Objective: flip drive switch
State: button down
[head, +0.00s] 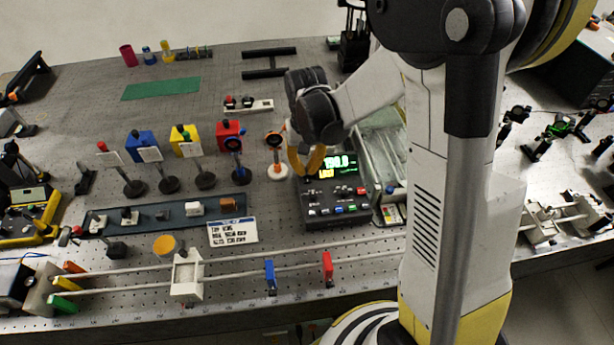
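A dark control box (335,213) stands on the bench right of centre. My gripper (303,172) hangs over the box's back left corner, beside the display. My wrist hides part of it, and its fingers are too unclear to show whether they are open or shut. I cannot tell whether it touches the box.
A rail with a white carriage (187,276) and blue (270,276) and red (327,268) stops runs in front of the box. A white label card (232,232) lies left of the box.

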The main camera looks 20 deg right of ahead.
aim_at(307, 174)
jog(key=shift+f, duration=0.3)
jog(key=shift+r+p, duration=2.15)
jog(key=shift+r, duration=1.4)
jog(key=shift+s+r, duration=0.15)
jog(key=shift+r, duration=0.05)
jog(key=s+r+n+t+b, duration=0.1)
jog(key=s+r+t+b, duration=0.1)
jog(key=s, duration=0.5)
jog(key=s+r+n+t+b, duration=0.1)
jog(key=s+r+t+b, duration=0.2)
jog(key=s+t+b, duration=0.2)
jog(key=s+b, duration=0.1)
jog(key=s, duration=0.1)
jog(key=shift+s+r+b, duration=0.25)
jog(key=shift+s+b, duration=0.1)
